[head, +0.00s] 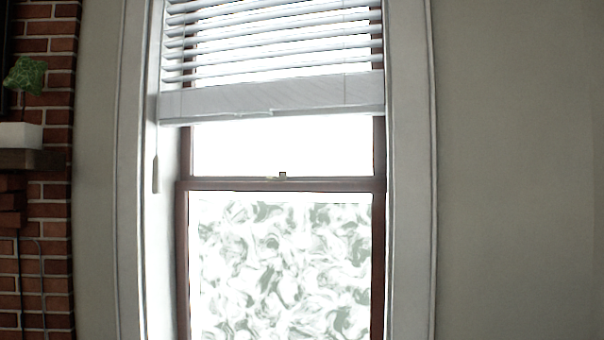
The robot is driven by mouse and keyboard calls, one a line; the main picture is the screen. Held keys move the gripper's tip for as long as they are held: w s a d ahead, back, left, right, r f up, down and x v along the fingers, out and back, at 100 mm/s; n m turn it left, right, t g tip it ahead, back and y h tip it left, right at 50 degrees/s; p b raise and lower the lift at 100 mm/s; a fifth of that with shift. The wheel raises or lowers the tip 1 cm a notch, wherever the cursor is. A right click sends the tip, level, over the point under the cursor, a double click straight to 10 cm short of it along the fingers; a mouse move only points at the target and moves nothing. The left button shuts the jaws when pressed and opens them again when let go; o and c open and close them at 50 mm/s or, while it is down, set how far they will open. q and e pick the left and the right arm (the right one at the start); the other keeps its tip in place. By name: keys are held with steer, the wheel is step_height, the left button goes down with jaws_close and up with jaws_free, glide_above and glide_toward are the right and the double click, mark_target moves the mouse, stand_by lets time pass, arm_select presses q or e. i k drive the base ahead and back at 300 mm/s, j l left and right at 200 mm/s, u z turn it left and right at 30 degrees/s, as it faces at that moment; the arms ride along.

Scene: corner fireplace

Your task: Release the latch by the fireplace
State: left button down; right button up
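A small brass-coloured latch (282,176) sits on top of the window's brown middle rail (330,185), near the middle of its width. It is too small to tell which way its lever points. The window's lower sash (280,270) has patterned grey and white glass, and its rail is level with the bottom of the clear upper pane. The brick fireplace (45,90) stands at the left edge. Neither of my grippers is in the head view.
A white blind (270,97) hangs over the upper window, its cord tassel (155,175) at the left. A mantel shelf (32,159) holds a white pot (20,136) and green plant (25,75). Bare wall (515,170) fills the right.

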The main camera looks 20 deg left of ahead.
mark_target(282, 175)
steer(key=i+j, duration=0.25)
steer(key=i, duration=0.15)
steer(key=i+j, duration=0.25)
steer(key=i, duration=0.2)
